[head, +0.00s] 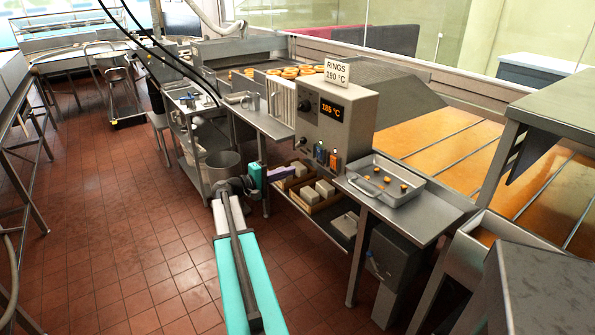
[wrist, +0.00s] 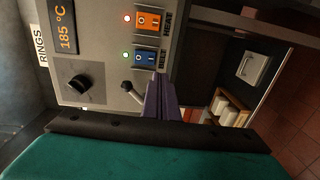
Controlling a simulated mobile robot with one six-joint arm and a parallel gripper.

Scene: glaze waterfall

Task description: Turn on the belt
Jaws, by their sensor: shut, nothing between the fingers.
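The grey control box (head: 318,113) stands at the middle of the head view. In the wrist view it appears turned sideways, with a blue rocker switch (wrist: 147,56) labelled BELT and a green light beside it. An orange rocker switch (wrist: 150,20) labelled HEAT has a red light. A small lever (wrist: 132,91) with a dark ball end and a black knob (wrist: 78,83) are also on the panel. My gripper (wrist: 160,82), with purple fingers, is shut and empty, close to the BELT switch. I cannot tell whether it touches the panel. In the head view, my gripper (head: 292,168) is left of the switches.
The display (head: 332,110) reads 185 °C; a sign (head: 336,73) says RINGS 190 °C. Several rings (head: 290,72) lie behind the box. A metal tray (head: 385,181) with small pieces stands at right. A lower shelf holds boxes (head: 325,189).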

